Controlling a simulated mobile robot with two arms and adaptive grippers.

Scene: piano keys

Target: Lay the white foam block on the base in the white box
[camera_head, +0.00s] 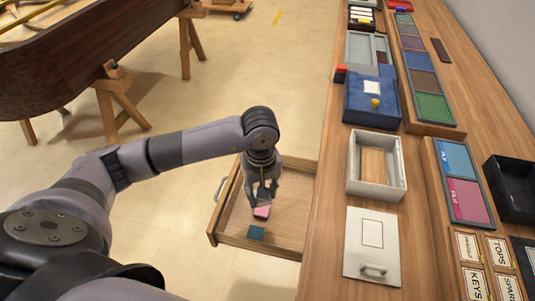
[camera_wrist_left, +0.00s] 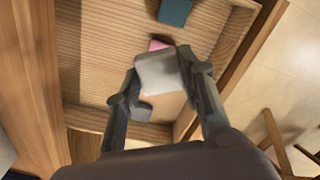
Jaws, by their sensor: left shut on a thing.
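My left gripper (camera_head: 263,195) is inside the open drawer (camera_head: 287,200). In the left wrist view its fingers (camera_wrist_left: 165,90) are shut on a white block (camera_wrist_left: 158,72), which looks like the white foam block. The block is mostly hidden by the gripper in the head view. A pink block (camera_head: 262,212) lies in the drawer just below the gripper. A teal block (camera_head: 256,232) lies nearer the drawer's front corner. The open white box (camera_head: 353,182) stands on the bench, right of the drawer, with a tan wooden base (camera_head: 373,164) in it. My right gripper is not in view.
A white lid (camera_head: 362,254) with a handle lies before the box on the bench (camera_head: 320,230). A blue case (camera_head: 365,105) stands behind the box. Right of it are a tray with blue and pink panels (camera_head: 463,185) and a black bin (camera_head: 512,190).

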